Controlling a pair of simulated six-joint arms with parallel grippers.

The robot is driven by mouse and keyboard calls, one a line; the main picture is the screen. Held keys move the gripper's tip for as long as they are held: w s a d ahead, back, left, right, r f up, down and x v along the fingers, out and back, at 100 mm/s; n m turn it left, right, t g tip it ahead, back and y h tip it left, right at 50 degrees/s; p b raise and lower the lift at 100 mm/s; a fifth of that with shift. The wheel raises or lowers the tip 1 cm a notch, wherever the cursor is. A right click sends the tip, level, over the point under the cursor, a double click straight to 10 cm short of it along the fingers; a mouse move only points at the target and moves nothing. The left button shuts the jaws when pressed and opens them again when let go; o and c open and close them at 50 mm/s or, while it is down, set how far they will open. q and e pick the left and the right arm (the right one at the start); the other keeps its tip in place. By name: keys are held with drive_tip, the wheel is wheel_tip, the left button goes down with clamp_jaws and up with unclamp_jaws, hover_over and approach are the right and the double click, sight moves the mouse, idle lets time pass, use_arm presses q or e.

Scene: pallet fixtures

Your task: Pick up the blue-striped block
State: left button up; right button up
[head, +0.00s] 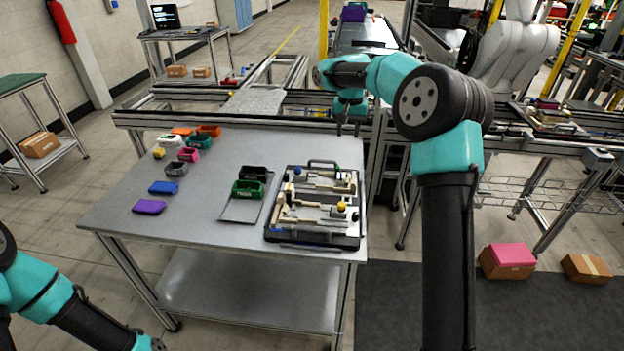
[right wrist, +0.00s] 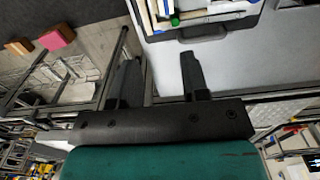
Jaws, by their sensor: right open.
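The tray (head: 312,241) with pale fixtures lies at the right of the grey table. A small pale piece with dark marks (head: 346,175) is at its back right corner. I cannot tell whether this is the blue-striped block. In the right wrist view, the tray edge (right wrist: 205,33) shows at the top, with a green piece (right wrist: 174,20) and blue bits near it. My right gripper (head: 348,130) is open and empty above the table's back right edge, behind the tray. Its two fingers (right wrist: 158,72) stand apart in the wrist view. My left gripper is out of view.
Green (head: 248,190) and black (head: 254,173) bins stand left of the tray. Several coloured bins, including purple (head: 149,207) and blue (head: 163,188), stand at the table's left. A conveyor frame (head: 200,118) runs behind. The front left table surface is clear.

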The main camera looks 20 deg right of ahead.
drive_tip(key=shift+w+a, duration=0.2)
drive_tip(key=shift+a, duration=0.1)
drive_tip(key=shift+f, duration=0.1)
hover_over(341, 176)
drive_tip(key=f, duration=1.2)
drive_tip(key=shift+s+d, duration=0.1)
drive_tip(key=shift+s, duration=0.1)
drive_tip(key=shift+f, duration=0.1)
drive_tip(key=shift+w+f, duration=0.15)
drive_tip(key=shift+f, duration=2.35)
drive_tip(key=shift+c, duration=0.3)
